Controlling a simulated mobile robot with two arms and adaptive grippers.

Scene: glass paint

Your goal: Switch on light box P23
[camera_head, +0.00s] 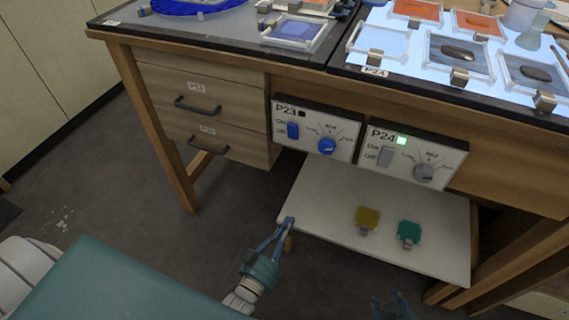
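Light box P23's control panel (315,130) is a white plate on the front of the bench. It has a blue on/off rocker switch (293,131) at its left and a blue dial (327,146). The small indicator (302,114) by its label is dark. My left gripper (288,222) is below the panel, over the front left edge of the low shelf, apart from the switch. Its fingertips appear together, with nothing visible between them. My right gripper (390,303) shows only partly at the bottom edge; its fingers look spread apart.
The P24 panel (412,154), with a lit green indicator and a grey switch, is just right of P23. Drawers (200,105) with dark handles are at its left. A white low shelf (330,205) below bears a yellow item (367,217) and a green item (409,231).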

